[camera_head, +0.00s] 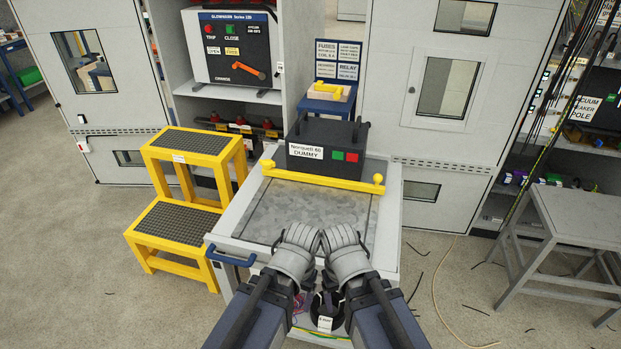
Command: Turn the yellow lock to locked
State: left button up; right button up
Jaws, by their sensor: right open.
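A long yellow bar with rounded knobs at its ends (322,180) lies across the top of a grey trolley (393,225), in front of a black dummy unit (327,150). A smaller yellow handle-like piece (326,91) sits further back. I cannot tell which of these, if either, is the yellow lock, or its lock state. My left gripper (300,240) and right gripper (342,240) are side by side, close together, over the trolley's near part and short of the yellow bar. The right is open. The left one's fingers are not clear. Neither visibly holds anything.
A yellow two-step stool (182,222) stands left of the trolley. An open cabinet with a breaker (238,48) is behind it; closed cabinet doors (445,65) are at right. A grey table (575,217) stands at far right. Loose cables (436,290) lie on the floor.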

aim_at(267, 164)
jog(key=i+j, duration=0.2)
jog(key=i, duration=0.2)
jog(key=i+j, duration=0.2)
jog(key=i, duration=0.25)
